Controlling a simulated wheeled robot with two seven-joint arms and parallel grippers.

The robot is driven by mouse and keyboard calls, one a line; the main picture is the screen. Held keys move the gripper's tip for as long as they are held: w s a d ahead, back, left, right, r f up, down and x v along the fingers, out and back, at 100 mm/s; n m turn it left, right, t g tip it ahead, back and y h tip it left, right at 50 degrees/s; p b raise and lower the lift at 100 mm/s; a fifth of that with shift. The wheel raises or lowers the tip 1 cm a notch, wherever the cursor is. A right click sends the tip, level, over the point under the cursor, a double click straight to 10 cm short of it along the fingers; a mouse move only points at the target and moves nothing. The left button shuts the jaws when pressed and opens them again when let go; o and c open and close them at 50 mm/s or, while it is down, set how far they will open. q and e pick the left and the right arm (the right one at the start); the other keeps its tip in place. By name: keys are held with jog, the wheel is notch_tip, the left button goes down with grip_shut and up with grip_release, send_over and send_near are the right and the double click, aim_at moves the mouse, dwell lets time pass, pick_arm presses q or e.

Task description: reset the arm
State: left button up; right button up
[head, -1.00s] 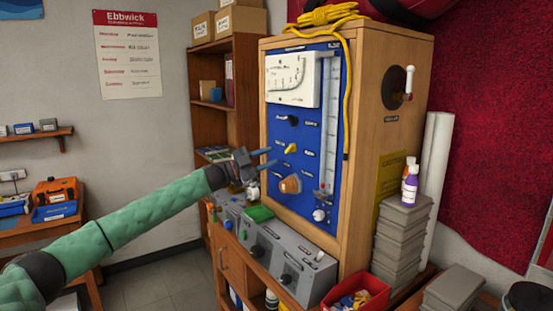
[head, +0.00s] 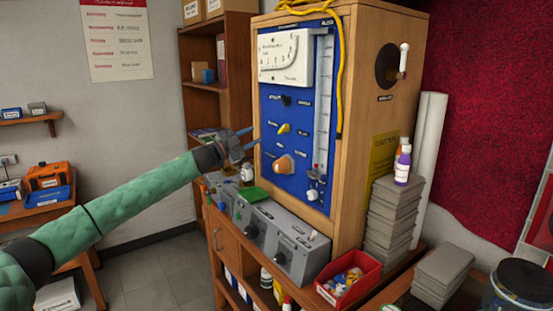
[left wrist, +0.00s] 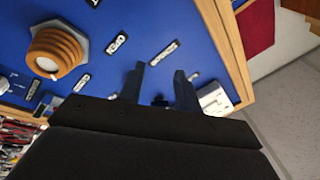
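My left arm (head: 120,210) reaches in from the left in a green sleeve. My left gripper (head: 253,138) is open and empty, its two dark fingers apart, just left of the blue panel (head: 268,120) on the wooden cabinet (head: 345,180). In the left wrist view the gripper (left wrist: 160,75) has the blue panel behind its fingers, with nothing between them. The orange knob (head: 284,164) is right of and below the fingertips, apart from them; it also shows in the left wrist view (left wrist: 58,52). My right arm and gripper are in no view.
Grey control boxes (head: 275,243) stand on the bench below the panel. A red bin (head: 348,276) and stacked grey blocks (head: 390,222) are to the right. A wooden shelf (head: 238,60) stands behind the gripper. The floor (head: 160,270) at the left is mostly clear.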

pick_arm(q)
notch_tip(320, 180, up, 9)
jog(key=s+a+n+t+y, duration=0.2)
jog(key=n+t+y, duration=0.45)
jog(key=y, duration=0.35)
jog(key=s+d+f+n+y, duration=0.2)
jog(key=s+n+y, duration=0.1)
jog(key=s+y, duration=0.15)
jog(key=s+a+f+n+g, duration=0.2)
jog(key=s+f+n+g, duration=0.15)
jog(key=s+f, duration=1.15)
jog(key=s+a+f+n+g, duration=0.2)
jog(key=s+f+g, duration=0.2)
jog(key=s+f, duration=1)
jog(key=s+a+f+n+g, duration=0.3)
jog(key=s+f, duration=0.6)
jog(key=f, duration=1.2)
jog(key=s+f+g, duration=0.3)
jog(key=s+f, duration=0.7)
jog(key=s, duration=0.4)
jog(key=s+d+f+n+g, duration=0.1)
jog(key=s+f+g, duration=0.3)
jog(key=s+f, duration=0.6)
jog(key=s, duration=0.4)
jog(key=shift+d+r+y, duration=0.1)
jog(key=shift+d+y, duration=0.05)
jog(key=shift+y, duration=0.1)
